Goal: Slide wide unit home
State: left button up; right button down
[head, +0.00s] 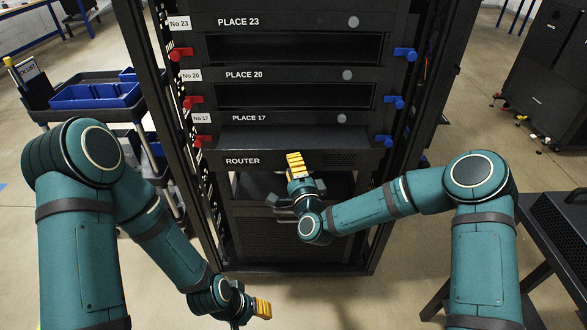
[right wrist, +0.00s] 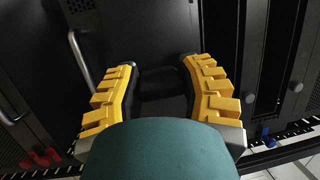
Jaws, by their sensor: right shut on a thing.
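The wide unit is a black box whose front is marked ROUTER (head: 243,161), in the rack bay under the PLACE 17 strip. Part of its top shows above the front, so the front seems to stand out from the rack; how far I cannot tell. My right gripper (head: 296,163) is at the middle of this front. In the right wrist view, its yellow fingers (right wrist: 163,88) are shut on a dark part at the unit's front, mostly hidden in shadow. My left gripper (head: 262,308) hangs low in front of the rack, away from the unit; its finger gap is hidden.
The rack (head: 222,220) has open bays at PLACE 23 and PLACE 20, with red catches (head: 193,102) at left and blue catches (head: 394,102) at right. A cart with blue bins (head: 85,96) stands left. A dark table (head: 555,235) stands right.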

aim_at(293, 140)
jog(key=shift+w+r, duration=0.15)
jog(key=shift+w, duration=2.75)
jog(key=shift+w+r, duration=0.15)
jog(key=shift+w, duration=2.75)
dwell(0.4)
jog(key=c, duration=0.6)
grip_release()
jog(key=shift+o, duration=0.7)
jog(key=shift+s+f, duration=0.1)
jog(key=shift+f, duration=0.3)
jog(key=v, duration=1.2)
jog(key=shift+r, duration=0.2)
